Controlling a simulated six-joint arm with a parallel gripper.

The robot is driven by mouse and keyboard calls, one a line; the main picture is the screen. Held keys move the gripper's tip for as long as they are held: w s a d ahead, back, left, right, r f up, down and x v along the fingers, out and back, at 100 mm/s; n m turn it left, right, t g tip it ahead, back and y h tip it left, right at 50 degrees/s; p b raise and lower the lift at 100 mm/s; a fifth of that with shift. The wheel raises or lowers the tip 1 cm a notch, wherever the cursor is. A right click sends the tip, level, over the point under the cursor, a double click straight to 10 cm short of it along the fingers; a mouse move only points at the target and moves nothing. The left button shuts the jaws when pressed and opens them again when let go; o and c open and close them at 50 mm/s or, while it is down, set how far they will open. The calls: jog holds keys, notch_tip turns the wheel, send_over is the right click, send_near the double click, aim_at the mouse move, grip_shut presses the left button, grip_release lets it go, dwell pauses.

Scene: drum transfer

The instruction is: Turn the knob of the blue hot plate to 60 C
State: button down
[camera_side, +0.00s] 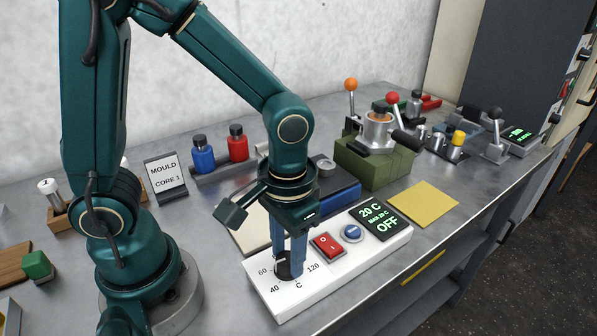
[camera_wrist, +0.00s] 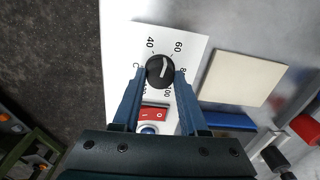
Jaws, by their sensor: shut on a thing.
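The black knob (camera_wrist: 160,72) sits on a white control panel (camera_side: 262,284) with a dial marked 40, 60, 120 and C. In the wrist view its white pointer line points up, between the 40 and 60 marks. My gripper (camera_side: 289,270) points down over the panel and is shut on the knob, one finger on each side; it also shows in the wrist view (camera_wrist: 162,76). The fingers hide part of the dial in the side view. The panel's display (camera_side: 379,217) reads 20 C and OFF. The blue hot plate body (camera_side: 340,198) is behind the panel, partly hidden by my arm.
A red rocker switch (camera_side: 327,246) and blue button (camera_side: 352,233) sit close to my gripper on the panel. A yellow sheet (camera_side: 423,204) lies to the right. A green block with levers (camera_side: 374,164) and blue and red bottles (camera_side: 203,154) stand behind.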

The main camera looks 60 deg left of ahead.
aim_at(288, 260)
jog(key=shift+m, duration=2)
jog(key=shift+c, duration=2.2)
grip_release()
jog(key=shift+d+r, duration=0.1)
jog(key=shift+r, duration=2.45)
